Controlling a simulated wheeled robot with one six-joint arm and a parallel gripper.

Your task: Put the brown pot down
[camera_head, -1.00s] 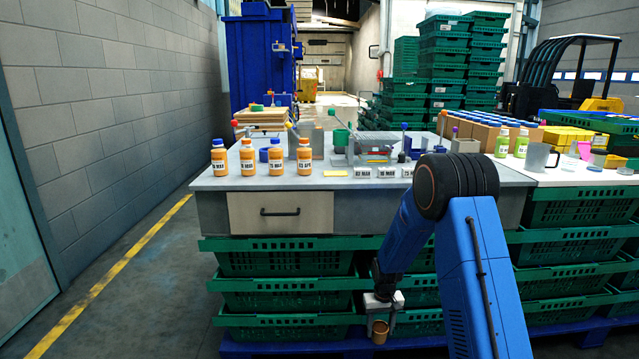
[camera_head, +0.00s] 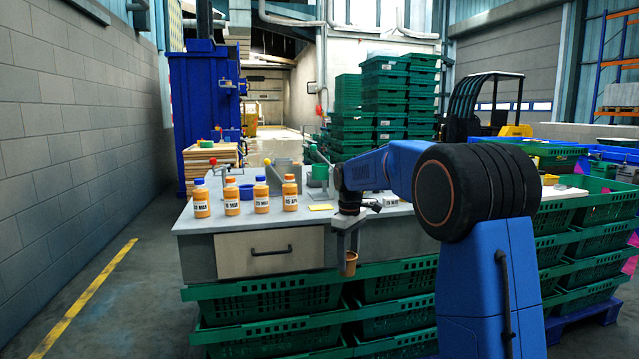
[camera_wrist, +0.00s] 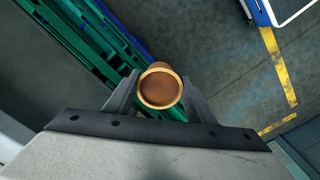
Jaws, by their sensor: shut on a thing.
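The brown pot (camera_head: 351,264) is a small cup held between the fingers of my gripper (camera_head: 350,248). In the head view it hangs in front of the grey table's front edge, at about the height of the drawer and just above the green crates. In the wrist view the brown pot (camera_wrist: 160,87) shows its open round rim and looks empty, with my gripper's fingers (camera_wrist: 160,92) on both sides of it. Below it are green crate edges and floor. The grey table (camera_head: 213,219) has its top above the pot.
Several orange bottles (camera_head: 231,197) stand along the table's front left. A yellow card (camera_head: 320,207) and a green pot (camera_head: 320,173) are near my arm. Green crates (camera_head: 265,300) stack below the table. The floor at left is clear.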

